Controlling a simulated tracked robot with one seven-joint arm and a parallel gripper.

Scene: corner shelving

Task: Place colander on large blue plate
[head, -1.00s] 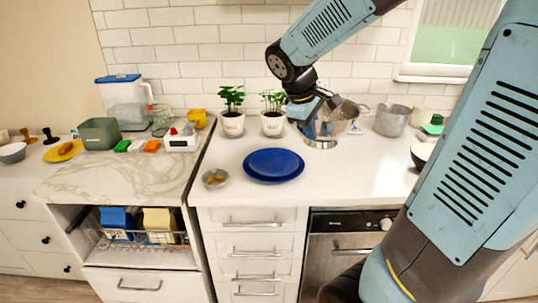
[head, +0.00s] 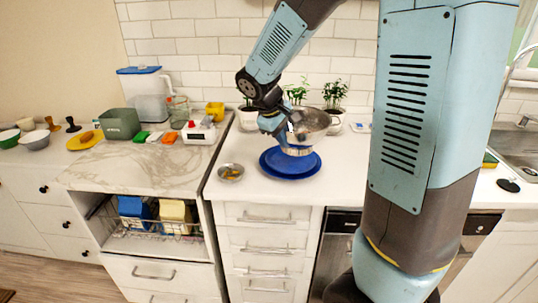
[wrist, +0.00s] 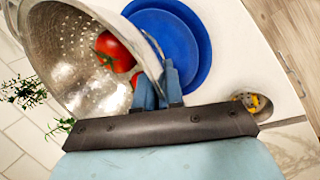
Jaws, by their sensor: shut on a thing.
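The metal colander (head: 310,126) is held by my gripper (head: 278,124) over the large blue plate (head: 283,170). In the wrist view the colander (wrist: 62,62) has a perforated wall and red tomatoes (wrist: 115,48) inside. My gripper (wrist: 168,85) is shut on its rim or handle; which of the two I cannot tell. The plate (wrist: 190,35) shows beyond the rim in the wrist view, with a smaller blue disc on its middle. In the head view the colander's base hangs over the plate's back part. Whether it touches the plate I cannot tell.
A small metal bowl (head: 231,172) with orange-yellow bits stands left of the plate. Potted plants (head: 334,100) stand behind the colander. A white scale-like device (head: 198,131) sits on the marble counter at left. The white counter in front of the plate is clear.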

